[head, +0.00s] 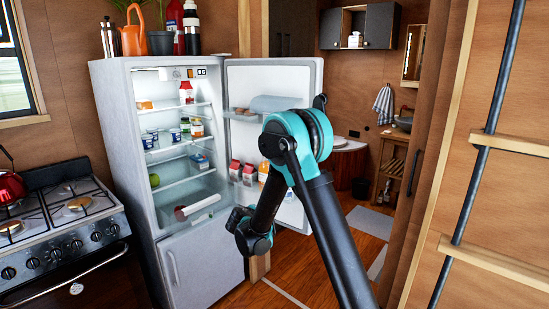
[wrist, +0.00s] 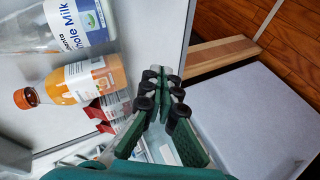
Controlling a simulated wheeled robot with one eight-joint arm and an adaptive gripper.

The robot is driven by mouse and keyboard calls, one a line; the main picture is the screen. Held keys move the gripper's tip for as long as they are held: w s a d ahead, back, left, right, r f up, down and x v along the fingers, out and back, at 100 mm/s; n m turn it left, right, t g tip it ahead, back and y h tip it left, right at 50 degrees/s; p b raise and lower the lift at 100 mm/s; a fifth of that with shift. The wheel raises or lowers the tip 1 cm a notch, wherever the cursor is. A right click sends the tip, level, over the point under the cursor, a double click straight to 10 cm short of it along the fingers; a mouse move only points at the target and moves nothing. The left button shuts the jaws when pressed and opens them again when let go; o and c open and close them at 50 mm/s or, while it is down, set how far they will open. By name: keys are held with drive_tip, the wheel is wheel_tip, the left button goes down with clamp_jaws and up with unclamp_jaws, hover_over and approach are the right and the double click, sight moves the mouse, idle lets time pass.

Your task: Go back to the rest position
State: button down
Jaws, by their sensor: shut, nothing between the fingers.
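My arm reaches toward the open fridge (head: 140,200). It bends at a teal elbow, and its teal wrist hangs low in front of the open door (head: 298,78). In the wrist view my gripper (wrist: 163,77) has its green-padded fingers with the tips together and nothing held between them. The head view does not show the fingers clearly. In the wrist view an orange juice bottle (wrist: 75,82) and a milk bottle (wrist: 65,28) lie sideways in the picture, left of the fingers. Red-and-white cartons (wrist: 105,108) are close beside the left finger, partly hidden; I cannot tell if they touch.
A stove (head: 75,225) with a red kettle (head: 10,185) stands left of the fridge. A ladder (head: 485,140) and a wood wall bound the right side. Wooden floor (head: 310,265) is clear beyond the fridge door, toward a grey mat (head: 370,222).

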drive_tip(key=s+d+r+m+g, duration=0.2)
drive_tip(key=s+d+m, duration=0.1)
drive_tip(key=s+d, duration=0.5)
drive_tip(key=s+d+r+m+g, duration=0.1)
drive_tip(key=s+d+m+g, duration=0.15)
drive_tip(key=s+d, duration=0.6)
drive_tip(key=s+d+f+m+g+y, duration=0.2)
drive_tip(key=s+d, duration=0.2)
drive_tip(key=s, duration=0.7)
drive_tip(key=s+d+f+m+g+y, duration=0.1)
drive_tip(key=s+d+f+m, duration=0.1)
drive_tip(key=s, duration=0.9)
drive_tip(key=shift+d+m+g+y, duration=0.4)
drive_tip(key=shift+d+m, duration=0.25)
drive_tip(key=shift+d, duration=0.2)
